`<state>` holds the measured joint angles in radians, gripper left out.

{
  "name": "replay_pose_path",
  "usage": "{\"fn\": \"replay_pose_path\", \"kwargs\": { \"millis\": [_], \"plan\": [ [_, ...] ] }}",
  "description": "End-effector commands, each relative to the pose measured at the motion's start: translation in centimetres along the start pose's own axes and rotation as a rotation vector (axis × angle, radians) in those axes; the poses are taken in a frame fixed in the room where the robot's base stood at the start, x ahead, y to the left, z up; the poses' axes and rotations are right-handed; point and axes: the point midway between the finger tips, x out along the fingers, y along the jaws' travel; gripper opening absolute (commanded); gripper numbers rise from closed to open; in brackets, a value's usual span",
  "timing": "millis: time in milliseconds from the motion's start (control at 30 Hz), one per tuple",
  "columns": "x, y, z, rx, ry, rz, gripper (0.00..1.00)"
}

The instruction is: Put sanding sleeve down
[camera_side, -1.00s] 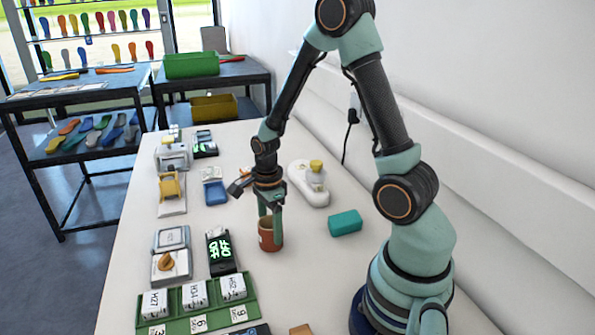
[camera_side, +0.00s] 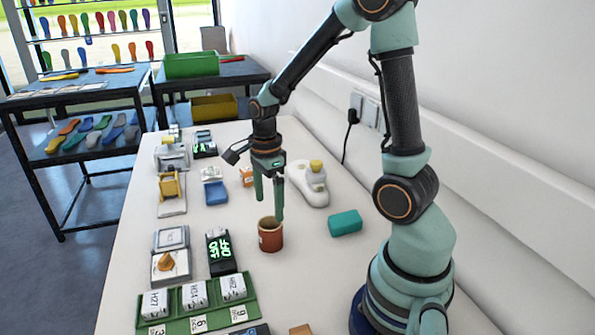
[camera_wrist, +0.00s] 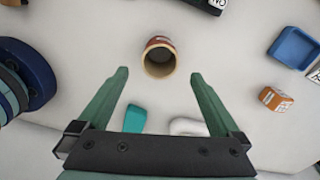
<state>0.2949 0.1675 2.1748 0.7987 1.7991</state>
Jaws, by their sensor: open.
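The sanding sleeve (camera_side: 270,236) is a reddish-brown hollow cylinder. It stands upright on the white table, its open top facing up. In the wrist view the sleeve (camera_wrist: 159,58) lies beyond the fingertips, between their lines, with its tan rim and dark inside showing. My gripper (camera_side: 268,212) is open and empty above the sleeve, its green fingers pointing down. In the side view one fingertip overlaps the sleeve's rim, but the wrist view (camera_wrist: 158,72) shows both fingers apart from it.
A teal block (camera_side: 345,222) and a white device with a yellow knob (camera_side: 309,183) stand right of the sleeve. A black display unit (camera_side: 220,252) is to its left. A green tray (camera_side: 190,312) with white boxes is in front. A blue tray (camera_side: 216,193) and orange box (camera_side: 247,176) are behind.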

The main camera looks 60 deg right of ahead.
Motion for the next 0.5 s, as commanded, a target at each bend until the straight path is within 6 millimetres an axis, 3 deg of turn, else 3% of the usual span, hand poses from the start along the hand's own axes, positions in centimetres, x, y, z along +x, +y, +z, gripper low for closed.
{"fn": "replay_pose_path", "kwargs": {
  "millis": [133,367,500],
  "plan": [
    [-2.6,-0.1,0.0,0.000,-0.001,-0.005,1.00],
    [-4.4,0.0,0.1,-0.017,-0.001,-0.005,1.00],
    [-5.8,0.6,0.9,-0.185,-0.008,-0.047,1.00]
  ]
}}
